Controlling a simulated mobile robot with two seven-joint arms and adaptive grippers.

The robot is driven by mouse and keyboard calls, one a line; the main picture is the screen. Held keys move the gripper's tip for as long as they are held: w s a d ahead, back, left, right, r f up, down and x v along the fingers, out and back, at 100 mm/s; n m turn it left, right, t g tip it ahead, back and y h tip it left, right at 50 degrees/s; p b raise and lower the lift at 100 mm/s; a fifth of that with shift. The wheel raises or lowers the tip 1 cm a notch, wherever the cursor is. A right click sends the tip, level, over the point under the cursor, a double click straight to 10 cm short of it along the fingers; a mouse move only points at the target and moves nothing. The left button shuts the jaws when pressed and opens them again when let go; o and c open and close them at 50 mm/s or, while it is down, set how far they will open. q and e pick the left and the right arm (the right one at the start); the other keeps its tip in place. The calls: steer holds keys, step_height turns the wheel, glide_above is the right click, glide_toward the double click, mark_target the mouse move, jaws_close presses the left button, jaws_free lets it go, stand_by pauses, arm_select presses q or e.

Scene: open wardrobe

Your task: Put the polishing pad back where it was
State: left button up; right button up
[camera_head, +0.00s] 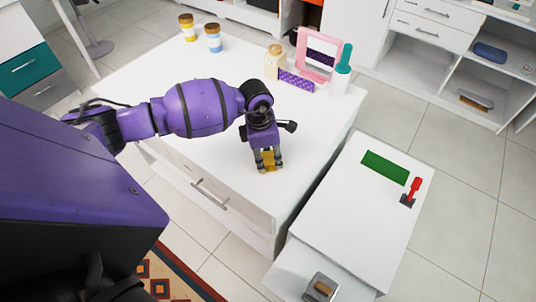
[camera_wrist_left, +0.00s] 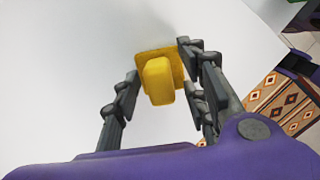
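A yellow pad (camera_head: 268,161), a flat square with a raised block on it, is on the white top of the drawer unit, near its front edge. It also shows in the left wrist view (camera_wrist_left: 158,80). My left gripper (camera_head: 267,166) points down over the pad, with one finger on each side of it. Whether the fingertips touch the square is hard to tell. My right gripper is not in view.
The white drawer unit (camera_head: 128,87) carries two jars (camera_head: 187,27) at the back left, and a pink frame (camera_head: 318,52), a beige bottle (camera_head: 274,61) and a teal-topped bottle (camera_head: 342,70) at the right. A lower cabinet (camera_head: 345,215) holds a green rectangle (camera_head: 384,167) and a red-handled tool (camera_head: 412,190).

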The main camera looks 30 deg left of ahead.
mark_target(264, 154)
arm_select(q)
steer(key=shift+r, duration=0.3)
steer(key=r, duration=0.7)
steer(key=a+r, duration=0.1)
steer(key=r, duration=0.2)
steer(key=shift+s+r, duration=0.15)
steer(key=shift+s, duration=0.2)
steer(key=shift+s+r, duration=0.1)
steer(key=shift+r, duration=0.6)
